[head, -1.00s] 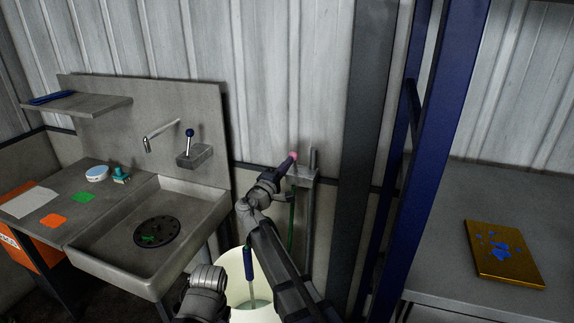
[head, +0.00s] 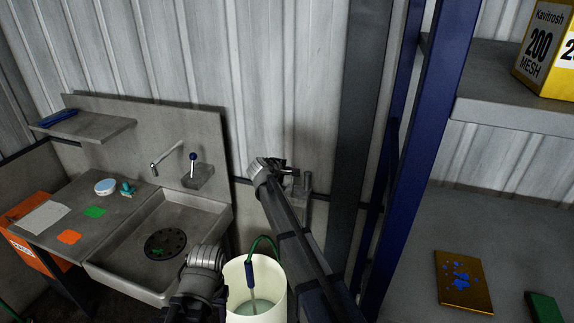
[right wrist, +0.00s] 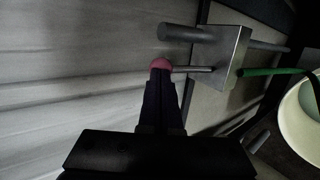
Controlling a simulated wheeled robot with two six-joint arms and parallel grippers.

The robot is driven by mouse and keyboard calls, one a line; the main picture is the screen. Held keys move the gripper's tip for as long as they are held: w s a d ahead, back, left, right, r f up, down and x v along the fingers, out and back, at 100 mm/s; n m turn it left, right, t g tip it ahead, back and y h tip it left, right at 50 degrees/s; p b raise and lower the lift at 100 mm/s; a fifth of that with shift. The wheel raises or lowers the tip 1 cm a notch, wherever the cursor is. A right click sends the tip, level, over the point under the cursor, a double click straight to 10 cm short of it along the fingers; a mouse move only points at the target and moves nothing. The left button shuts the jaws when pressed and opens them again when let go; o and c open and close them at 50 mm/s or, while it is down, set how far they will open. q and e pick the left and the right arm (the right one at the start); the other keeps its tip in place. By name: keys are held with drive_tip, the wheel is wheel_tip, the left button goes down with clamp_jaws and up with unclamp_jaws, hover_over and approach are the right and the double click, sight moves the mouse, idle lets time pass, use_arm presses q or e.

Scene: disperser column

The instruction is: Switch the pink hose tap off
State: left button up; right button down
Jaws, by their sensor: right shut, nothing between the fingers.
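The hose tap is a grey metal block (right wrist: 232,55) on the wall with a thin lever ending in a pink knob (right wrist: 160,63). In the right wrist view the lever points left, away from the block. My right gripper (right wrist: 161,78) is shut and empty, its fingertips at the pink knob; I cannot tell whether they touch. In the head view the tap block (head: 304,186) shows beside my right wrist, which hides the knob. A green hose (right wrist: 270,71) leaves the block toward a pale bucket (right wrist: 302,118). My left arm shows at the lower middle, its gripper out of sight.
The bucket (head: 278,286) stands below the tap with the hose end in it. A sink (head: 118,263) with its own blue-knobbed tap is at left. A blue rack post (head: 408,180) and shelves stand at right. Corrugated wall is behind the tap.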

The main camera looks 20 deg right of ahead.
use_arm(q)
drive_tip(key=shift+r, duration=0.65)
use_arm(e)
drive_tip(key=shift+w+d+g+y, duration=0.35)
drive_tip(key=shift+w+d, duration=0.2)
drive_tip(key=shift+w, duration=0.3)
drive_tip(key=shift+d, duration=0.1)
use_arm(q)
drive_tip(key=shift+r, duration=0.1)
use_arm(e)
drive_tip(key=shift+r, duration=0.15)
drive_tip(key=shift+s+r+p, duration=0.1)
drive_tip(key=shift+r+p, duration=0.1)
drive_tip(key=shift+p, duration=0.35)
use_arm(q)
wheel_tip(320, 180, up, 9)
drive_tip(key=a+p, duration=0.1)
drive_tip(key=p, duration=0.7)
drive_tip(key=shift+p, duration=0.3)
use_arm(e)
drive_tip(key=v, duration=1.3)
drive_tip(key=shift+a+r, duration=0.25)
drive_tip(key=shift+r, duration=0.1)
use_arm(q)
drive_tip(key=shift+s+a, duration=0.1)
drive_tip(key=shift+a, duration=0.1)
